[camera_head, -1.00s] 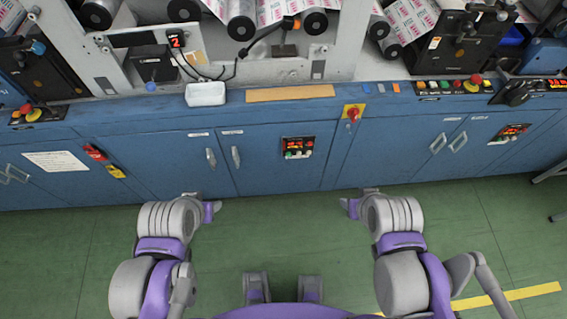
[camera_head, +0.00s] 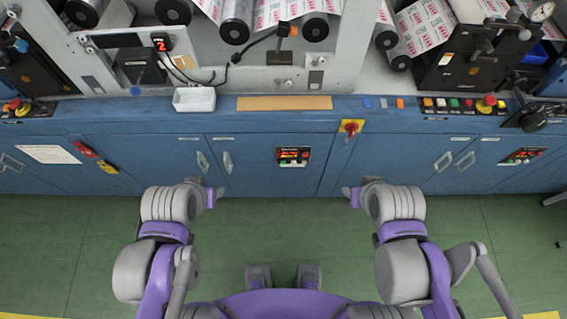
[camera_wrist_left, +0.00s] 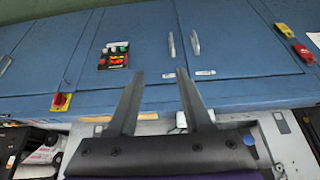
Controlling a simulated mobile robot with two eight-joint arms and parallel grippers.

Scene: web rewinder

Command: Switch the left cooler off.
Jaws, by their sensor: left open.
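Two small black control panels with lit red displays and small buttons sit on the blue cabinet front: one in the middle (camera_head: 293,156), one at the far right (camera_head: 523,156). No readable label tells which is the left cooler. The middle panel also shows in the left wrist view (camera_wrist_left: 114,54), upside down, with green, white and red controls. My left gripper (camera_wrist_left: 160,71) is open and empty, its fingers apart, left of and below the middle panel in the head view and not touching it. My right gripper (camera_head: 350,193) is right of and below that panel; its jaws are too small to read.
A red knob on a yellow plate (camera_head: 350,127) is at the cabinet's upper edge. A red switch (camera_head: 85,149) and yellow tag (camera_head: 108,167) are at left. Door handles (camera_head: 227,162) stick out. A white tray (camera_head: 194,99) sits on the ledge. Green floor (camera_head: 280,225) before the cabinet is clear.

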